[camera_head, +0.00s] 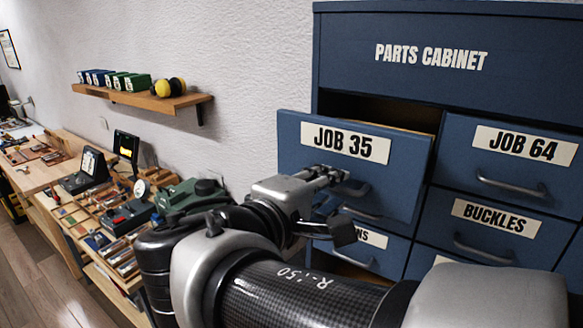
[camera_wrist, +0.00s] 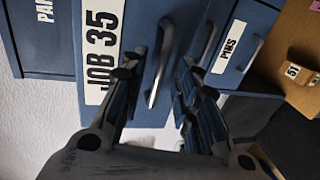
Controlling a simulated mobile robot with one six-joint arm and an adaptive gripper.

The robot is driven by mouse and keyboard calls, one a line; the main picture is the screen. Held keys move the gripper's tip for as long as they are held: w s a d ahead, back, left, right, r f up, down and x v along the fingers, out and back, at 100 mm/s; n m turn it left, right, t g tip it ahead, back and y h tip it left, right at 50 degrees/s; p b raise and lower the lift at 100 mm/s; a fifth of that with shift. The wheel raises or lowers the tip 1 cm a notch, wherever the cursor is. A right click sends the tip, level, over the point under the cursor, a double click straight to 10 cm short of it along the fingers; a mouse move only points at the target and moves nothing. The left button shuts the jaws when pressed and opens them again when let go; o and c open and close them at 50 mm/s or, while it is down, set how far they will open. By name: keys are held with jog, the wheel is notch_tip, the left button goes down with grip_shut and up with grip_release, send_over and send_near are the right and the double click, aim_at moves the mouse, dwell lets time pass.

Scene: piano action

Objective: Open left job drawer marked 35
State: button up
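The JOB 35 drawer (camera_head: 410,165) is the upper left drawer of the blue parts cabinet (camera_head: 400,80). It stands partly out, with a dark gap and its inner edge showing above the front. Its metal handle (camera_head: 352,189) is partly hidden by my gripper (camera_head: 334,176). In the wrist view the JOB 35 front (camera_wrist: 135,22) appears turned sideways. There the handle (camera_wrist: 160,62) lies between the two spread fingers of my gripper (camera_wrist: 156,74). The fingers look apart from the bar; whether either one touches it is hard to tell.
The JOB 64 drawer (camera_head: 512,165) and the BUCKLES drawer (camera_head: 462,232) are closed at the right. A lower left drawer (camera_head: 362,250) is partly hidden by my arm. A wall shelf (camera_head: 145,98) and a cluttered workbench (camera_head: 60,165) stand to the left.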

jog(key=v, duration=0.7)
jog(key=shift+s, duration=0.25)
